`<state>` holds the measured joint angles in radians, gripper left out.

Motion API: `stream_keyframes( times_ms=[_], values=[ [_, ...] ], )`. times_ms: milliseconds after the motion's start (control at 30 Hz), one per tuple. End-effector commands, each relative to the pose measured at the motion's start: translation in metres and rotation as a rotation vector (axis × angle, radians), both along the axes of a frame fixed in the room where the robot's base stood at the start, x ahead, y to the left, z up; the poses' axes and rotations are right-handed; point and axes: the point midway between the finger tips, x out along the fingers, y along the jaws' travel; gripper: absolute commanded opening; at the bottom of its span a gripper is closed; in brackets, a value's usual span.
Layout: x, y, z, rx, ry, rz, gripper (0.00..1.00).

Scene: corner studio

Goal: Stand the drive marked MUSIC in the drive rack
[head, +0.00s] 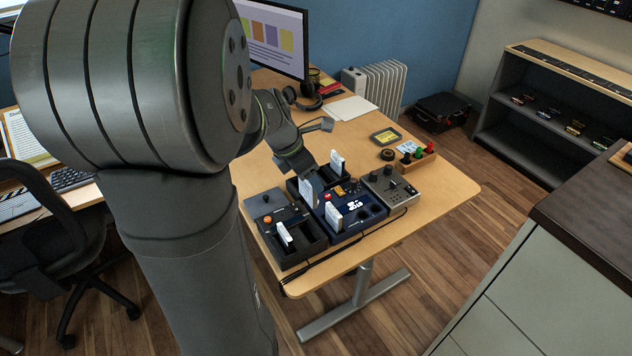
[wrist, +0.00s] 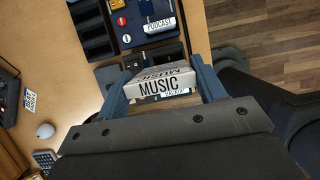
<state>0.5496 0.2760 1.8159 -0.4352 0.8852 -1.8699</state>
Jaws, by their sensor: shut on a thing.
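In the wrist view, my gripper (wrist: 162,72) is shut on a pale grey drive (wrist: 158,87) with MUSIC in black letters on its near face. The drive sits between the two blue-grey fingers. A blue unit (head: 350,232) and a black open-topped unit (head: 298,257) stand side by side below; which one is the drive rack I cannot tell. A drive labelled PODCAST (wrist: 161,26) stands beyond the fingers in the wrist view.
White drives (head: 333,215) (head: 284,234) (head: 337,163) stand upright around my gripper. A grey knobbed box (head: 390,187) is at the right. Coloured pegs (head: 418,154) and a yellow-labelled tray (head: 386,137) lie farther back. The desk's right end (head: 455,188) is clear.

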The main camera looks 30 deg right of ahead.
Motion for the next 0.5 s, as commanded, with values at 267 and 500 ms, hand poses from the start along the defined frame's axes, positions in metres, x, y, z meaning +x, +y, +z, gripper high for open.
stream_keyframes(
  times_ms=[267, 500],
  values=[
    [0.042, -0.019, -0.015, 0.002, 0.003, 0.001, 0.38],
    [0.104, -0.044, -0.046, 0.002, 0.002, 0.002, 0.38]
  ],
)
